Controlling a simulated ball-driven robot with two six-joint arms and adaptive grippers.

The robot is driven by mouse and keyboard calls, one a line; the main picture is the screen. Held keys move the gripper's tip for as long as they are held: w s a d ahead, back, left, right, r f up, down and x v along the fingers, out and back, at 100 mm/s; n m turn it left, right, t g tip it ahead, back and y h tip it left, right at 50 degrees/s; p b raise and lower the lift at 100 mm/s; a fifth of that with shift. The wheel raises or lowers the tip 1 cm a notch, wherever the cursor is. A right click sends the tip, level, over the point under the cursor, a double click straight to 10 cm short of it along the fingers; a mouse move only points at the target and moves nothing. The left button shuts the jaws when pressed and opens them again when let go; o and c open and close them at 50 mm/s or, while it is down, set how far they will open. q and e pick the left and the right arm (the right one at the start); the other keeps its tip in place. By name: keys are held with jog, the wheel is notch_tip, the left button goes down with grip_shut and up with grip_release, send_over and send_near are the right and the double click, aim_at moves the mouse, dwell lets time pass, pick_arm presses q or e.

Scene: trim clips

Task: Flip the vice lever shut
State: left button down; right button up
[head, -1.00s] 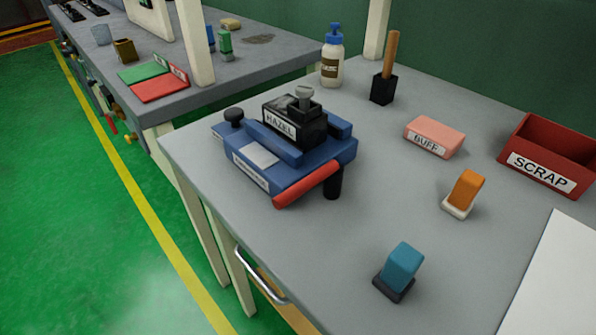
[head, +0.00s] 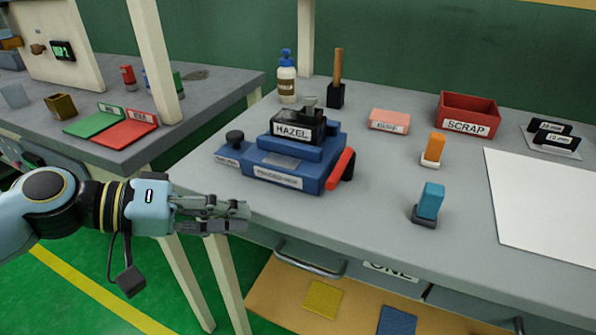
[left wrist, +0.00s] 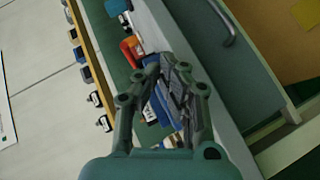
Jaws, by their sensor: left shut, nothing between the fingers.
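The blue vice (head: 292,165) sits on the grey bench near its left front corner. A black block labelled HAZEL (head: 299,130) sits on top of it. The red vice lever (head: 341,168) is at the vice's right side and slants upward to the right. My left gripper (head: 246,216) is shut and empty, at the bench's front edge, in front of and left of the vice, apart from it. In the left wrist view the fingers (left wrist: 175,68) partly hide the blue vice (left wrist: 160,112); a red part (left wrist: 129,52), seemingly the lever, shows beyond. My right gripper is out of view.
A teal block (head: 430,200) and an orange block (head: 434,147) stand right of the vice. Behind are a pink BUFF block (head: 389,120), a red SCRAP bin (head: 467,114), a bottle (head: 287,80) and a brush holder (head: 336,95). A drawer handle (head: 308,262) juts below the bench edge.

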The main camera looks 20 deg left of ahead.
aim_at(339, 178)
pick_arm(q)
jog(key=w+a+r+n+t, duration=0.2)
jog(key=w+a+r+n, duration=0.1)
jog(key=r, duration=0.2)
jog(key=shift+w+a+r+n+h, duration=0.2)
jog(key=shift+w+a+n+h, duration=0.1)
jog(key=shift+a+h, duration=0.1)
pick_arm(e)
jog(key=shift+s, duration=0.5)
pick_arm(q)
jog(key=x, duration=0.3)
jog(key=p+x, duration=0.1)
jog(key=x, duration=0.2)
jog(key=p+x, duration=0.1)
jog(key=x, duration=0.2)
jog(key=shift+w+r, duration=0.25)
jog(key=shift+r, duration=0.05)
jog(key=d, duration=0.1)
jog(key=d+f+p, duration=0.1)
jog(key=d, duration=0.1)
jog(key=shift+w+d, duration=0.2)
jog(key=shift+d, duration=0.05)
jog(key=shift+d+f, duration=0.15)
jog(key=shift+d, duration=0.4)
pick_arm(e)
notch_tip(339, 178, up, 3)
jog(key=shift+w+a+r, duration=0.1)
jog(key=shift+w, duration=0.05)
